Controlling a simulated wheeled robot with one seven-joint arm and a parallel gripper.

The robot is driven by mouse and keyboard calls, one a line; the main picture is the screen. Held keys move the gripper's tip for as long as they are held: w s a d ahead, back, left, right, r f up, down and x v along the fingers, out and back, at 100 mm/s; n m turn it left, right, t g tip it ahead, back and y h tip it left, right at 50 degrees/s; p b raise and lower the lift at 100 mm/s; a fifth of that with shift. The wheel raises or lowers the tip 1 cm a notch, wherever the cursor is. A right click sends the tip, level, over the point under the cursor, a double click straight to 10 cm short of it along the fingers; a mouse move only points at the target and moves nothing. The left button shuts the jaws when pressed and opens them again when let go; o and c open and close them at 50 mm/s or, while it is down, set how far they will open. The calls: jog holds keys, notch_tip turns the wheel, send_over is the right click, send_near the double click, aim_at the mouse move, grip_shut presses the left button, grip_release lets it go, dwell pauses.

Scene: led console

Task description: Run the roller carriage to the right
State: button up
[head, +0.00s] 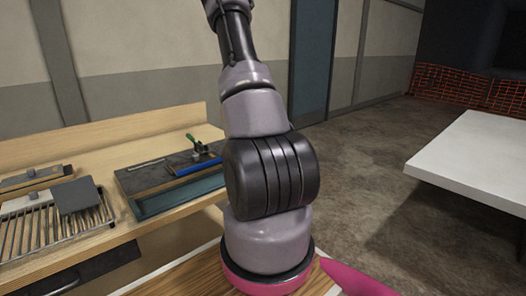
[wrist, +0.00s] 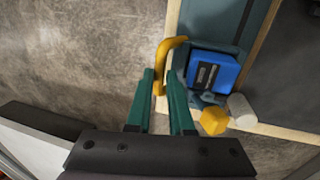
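My gripper (wrist: 160,74) has two teal fingers, which stand apart in the wrist view. The lower end of a curved yellow handle (wrist: 176,44) lies between their tips; I cannot tell whether they touch it. I cannot tell surely which part is the roller carriage. In the head view a dark board (head: 150,177) on the bench carries a blue bar (head: 196,165) and a small green piece (head: 203,148). My gripper is out of the head view.
A slatted rack (head: 40,228) with a grey plate (head: 77,196) stands at the left of the wooden bench (head: 130,235). A white table (head: 475,155) is at the right. Concrete floor (head: 365,150) lies between them. A pink shape (head: 352,280) shows at the bottom.

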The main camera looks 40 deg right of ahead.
jog(key=o, duration=0.3)
jog(key=shift+d, duration=0.25)
jog(key=shift+a, duration=0.1)
jog(key=shift+r, duration=0.15)
jog(key=v, duration=1)
jog(key=shift+r, duration=0.3)
